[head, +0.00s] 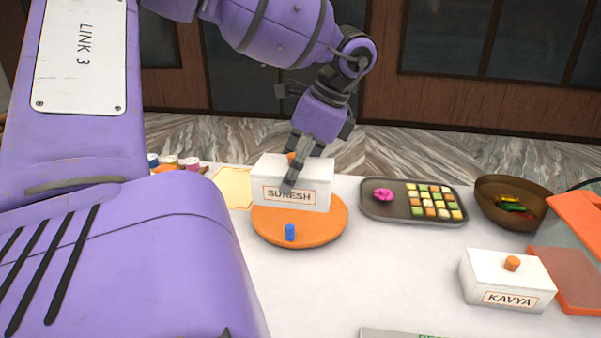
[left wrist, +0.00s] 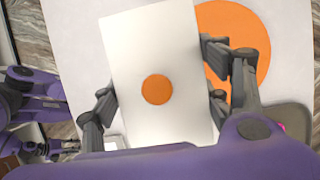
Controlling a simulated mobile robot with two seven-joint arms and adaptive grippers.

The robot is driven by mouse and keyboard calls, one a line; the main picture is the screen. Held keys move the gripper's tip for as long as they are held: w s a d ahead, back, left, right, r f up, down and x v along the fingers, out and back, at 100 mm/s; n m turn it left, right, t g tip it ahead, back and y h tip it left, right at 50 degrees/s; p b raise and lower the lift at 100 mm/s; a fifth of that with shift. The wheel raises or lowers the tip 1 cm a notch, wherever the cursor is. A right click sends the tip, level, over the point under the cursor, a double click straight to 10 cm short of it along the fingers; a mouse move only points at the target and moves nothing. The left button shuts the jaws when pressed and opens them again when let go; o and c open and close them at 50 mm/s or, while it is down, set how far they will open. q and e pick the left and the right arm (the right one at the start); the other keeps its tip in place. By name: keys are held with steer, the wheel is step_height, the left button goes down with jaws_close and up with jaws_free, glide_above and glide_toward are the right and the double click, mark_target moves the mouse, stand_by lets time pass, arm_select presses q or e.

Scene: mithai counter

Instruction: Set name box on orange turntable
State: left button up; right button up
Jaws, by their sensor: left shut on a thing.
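The white name box marked SURESH (head: 262,193) has an orange knob on its lid. My left gripper (head: 292,172) is shut on it; its fingers lie along both sides of the box in the left wrist view (left wrist: 135,45). The orange turntable (head: 325,232) is on the white counter, partly behind the box in the head view. In the left wrist view the turntable (left wrist: 235,25) shows past the box's right side. The box looks roughly level; I cannot tell whether it touches the turntable.
A second white box marked KAVYA (head: 483,280) stands at the right front. A dark tray of sweets (head: 390,213) and a brown bowl (head: 500,185) lie right of the turntable. A yellowish sheet (head: 233,188) and small jars (head: 192,164) are to the left.

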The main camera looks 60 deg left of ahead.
arm_select(q)
steer(key=w+a+f+b, duration=0.1)
steer(key=w+a+f, duration=0.1)
steer(key=a+f, duration=0.1)
steer(key=w+a+f+b, duration=0.2)
steer(key=a+f, duration=0.1)
steer(key=a, duration=0.1)
steer(key=w+a+f+b, duration=0.1)
steer(key=w+a+f, duration=0.2)
steer(key=shift+a+b, duration=0.3)
steer(key=shift+b, duration=0.1)
steer(key=shift+w+a+f, duration=0.15)
steer(key=shift+w+f, duration=0.05)
steer(key=shift+a, duration=0.1)
steer(key=shift+w+a+f+b, duration=0.2)
steer(key=shift+f+b, duration=0.2)
steer(key=shift+b, duration=0.05)
step_height(320, 180, down, 3)
steer(key=shift+r, duration=0.15)
arm_select(e)
steer(key=f, duration=0.4)
steer(key=s+f, duration=0.1)
steer(key=f, duration=0.1)
steer(key=shift+a, duration=0.1)
